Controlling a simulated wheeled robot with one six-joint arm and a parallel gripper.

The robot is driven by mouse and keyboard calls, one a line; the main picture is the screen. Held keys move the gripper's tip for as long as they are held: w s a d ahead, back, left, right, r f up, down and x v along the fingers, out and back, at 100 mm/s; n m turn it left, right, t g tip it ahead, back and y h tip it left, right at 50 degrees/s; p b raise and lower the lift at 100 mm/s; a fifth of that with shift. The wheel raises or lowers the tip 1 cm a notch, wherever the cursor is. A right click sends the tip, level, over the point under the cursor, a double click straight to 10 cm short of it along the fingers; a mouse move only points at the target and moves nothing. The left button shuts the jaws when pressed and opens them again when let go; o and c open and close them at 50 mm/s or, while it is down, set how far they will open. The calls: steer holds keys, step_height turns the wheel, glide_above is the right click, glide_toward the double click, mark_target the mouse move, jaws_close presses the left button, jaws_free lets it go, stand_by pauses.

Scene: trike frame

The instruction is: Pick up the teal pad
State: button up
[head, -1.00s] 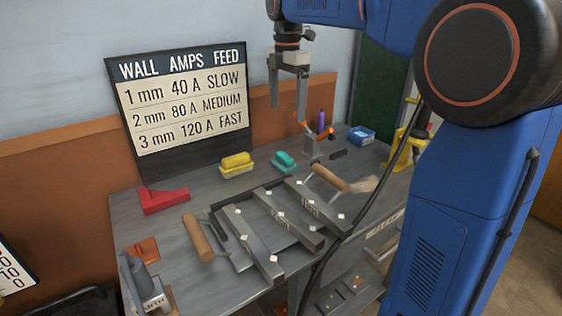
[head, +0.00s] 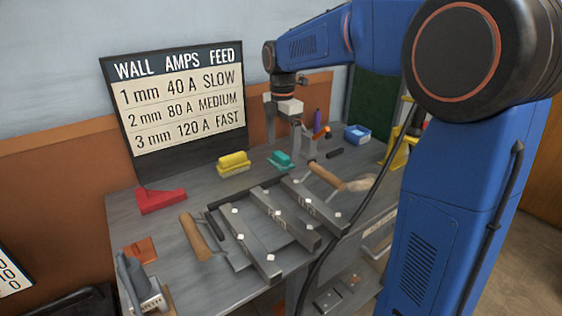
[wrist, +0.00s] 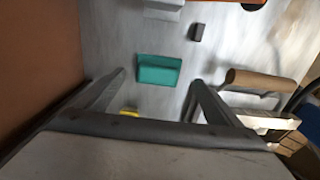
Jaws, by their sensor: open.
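The teal pad (head: 281,159) lies on the grey workbench, right of the yellow pad. In the wrist view the teal pad (wrist: 158,70) lies ahead of my gripper (wrist: 159,78), between the lines of its two fingers. My gripper (head: 283,139) is open and empty. In the head view it hangs pointing down above the teal pad, with a gap to the bench. Nothing covers the pad.
A yellow pad (head: 233,162) sits left of the teal pad. A grey holder with a purple and an orange tool (head: 318,138) stands close on the right. Steel bars (head: 284,218) and a wooden-handled brush (head: 340,180) lie in front. A sign (head: 178,104) stands behind.

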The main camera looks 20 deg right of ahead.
mark_target(281, 154)
steer(key=shift+w+a+f, duration=0.1)
steer(key=shift+f, duration=0.95)
steer(key=shift+w+f, duration=0.1)
steer(key=shift+f, duration=0.95)
steer(key=c, duration=1.2)
steer(key=shift+c, duration=0.2)
step_height(281, 154, up, 10)
steer(key=o, duration=0.4)
steer(key=shift+c, duration=1)
